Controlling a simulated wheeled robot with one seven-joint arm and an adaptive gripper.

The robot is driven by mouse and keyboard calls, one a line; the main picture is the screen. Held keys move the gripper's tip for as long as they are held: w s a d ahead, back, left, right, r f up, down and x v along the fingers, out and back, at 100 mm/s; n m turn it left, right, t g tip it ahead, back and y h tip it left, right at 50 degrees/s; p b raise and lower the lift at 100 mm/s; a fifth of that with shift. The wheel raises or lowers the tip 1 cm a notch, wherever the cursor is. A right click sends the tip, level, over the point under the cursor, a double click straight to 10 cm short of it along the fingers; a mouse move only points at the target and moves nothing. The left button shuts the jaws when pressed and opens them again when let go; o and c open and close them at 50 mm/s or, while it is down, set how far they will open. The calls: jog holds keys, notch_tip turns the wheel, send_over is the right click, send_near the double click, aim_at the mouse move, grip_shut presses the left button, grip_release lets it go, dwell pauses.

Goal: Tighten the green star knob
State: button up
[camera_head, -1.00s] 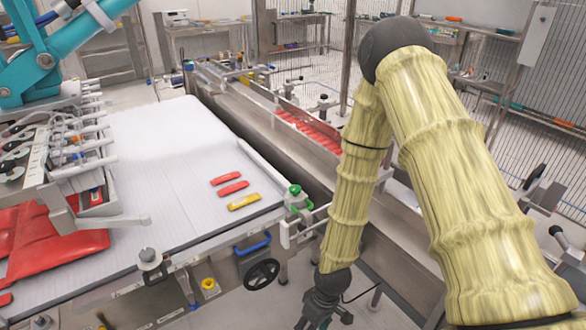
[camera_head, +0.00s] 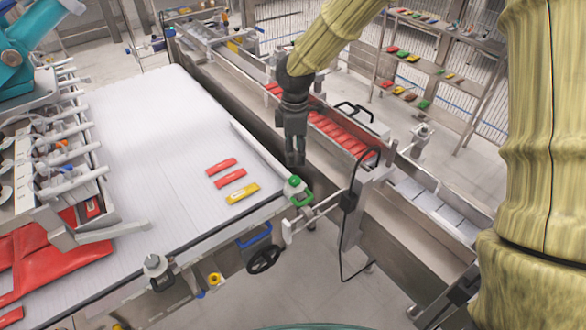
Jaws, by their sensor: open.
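The green star knob (camera_head: 294,182) sits upright on a metal bracket at the near right corner of the white conveyor table (camera_head: 150,130). A green loop-like part (camera_head: 303,201) shows just below it. My gripper (camera_head: 294,162) is dark and points down. In the picture its fingertips are just above the knob, with a small gap. It is open with nothing between the fingers. How far it is from the knob in depth I cannot tell.
Two red packets (camera_head: 230,178) and a yellow one (camera_head: 242,193) lie left of the knob. A guide rail (camera_head: 266,153) runs along the table edge. A second conveyor with red packs (camera_head: 342,135) is behind. A black handwheel (camera_head: 263,259) and blue handle (camera_head: 255,236) are below.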

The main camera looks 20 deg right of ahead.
aim_at(295, 179)
jog(key=shift+f+p, duration=1.45)
jog(key=shift+f, duration=3.55)
jog(key=c, duration=1)
